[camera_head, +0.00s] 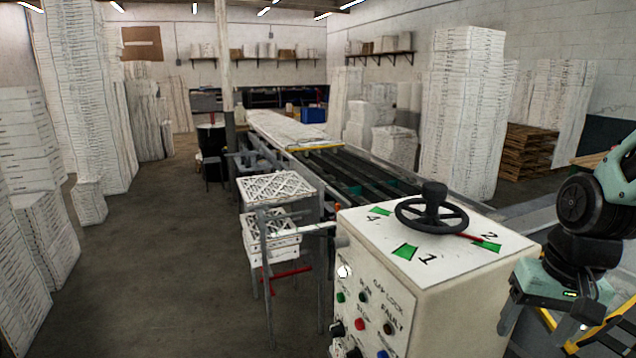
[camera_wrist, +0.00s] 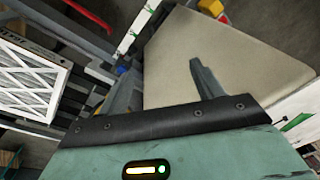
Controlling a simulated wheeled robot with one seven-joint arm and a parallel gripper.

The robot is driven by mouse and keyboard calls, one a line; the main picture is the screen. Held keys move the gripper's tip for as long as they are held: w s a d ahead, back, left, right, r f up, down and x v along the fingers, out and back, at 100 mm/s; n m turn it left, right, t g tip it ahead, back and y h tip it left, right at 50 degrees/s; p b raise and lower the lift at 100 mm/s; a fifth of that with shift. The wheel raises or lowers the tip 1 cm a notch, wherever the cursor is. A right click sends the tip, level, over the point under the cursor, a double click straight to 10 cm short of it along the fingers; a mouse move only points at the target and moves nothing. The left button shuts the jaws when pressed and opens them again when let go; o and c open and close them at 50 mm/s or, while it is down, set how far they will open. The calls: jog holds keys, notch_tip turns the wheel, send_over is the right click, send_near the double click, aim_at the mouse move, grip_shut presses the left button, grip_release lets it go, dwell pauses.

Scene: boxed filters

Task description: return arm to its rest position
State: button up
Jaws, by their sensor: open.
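My gripper (camera_head: 548,322) hangs at the right edge of the head view, beside the right side of the white control box (camera_head: 455,290). Its teal body and two grey fingers point downward. In the wrist view my gripper (camera_wrist: 160,78) shows its two fingers spread apart with nothing between them. Beyond them is a plain beige surface. The control box has a black handwheel (camera_head: 431,212) with a red pointer on top, green marks numbered 1, 2 and 4, and buttons on its front. My arm's upper links run out of the head view at the right.
A roller conveyor (camera_head: 375,190) runs back behind the box. White-framed filters (camera_head: 275,188) sit on a stand left of it. Tall white stacks (camera_head: 465,120) and wooden pallets (camera_head: 528,152) stand at the back right. Yellow rails (camera_head: 545,318) lie near my gripper. The left floor (camera_head: 170,260) is clear.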

jog(key=s+a+f+n+g+b, duration=0.1)
jog(key=s+a+f+n+b, duration=0.9)
jog(key=s+a+f+b, duration=0.4)
jog(key=a+f+b, duration=0.2)
jog(key=a+b, duration=0.2)
jog(key=shift+a+f+n+b, duration=0.3)
jog(key=shift+a+f+n, duration=0.05)
jog(key=shift+n, duration=0.05)
jog(key=shift+w, duration=0.1)
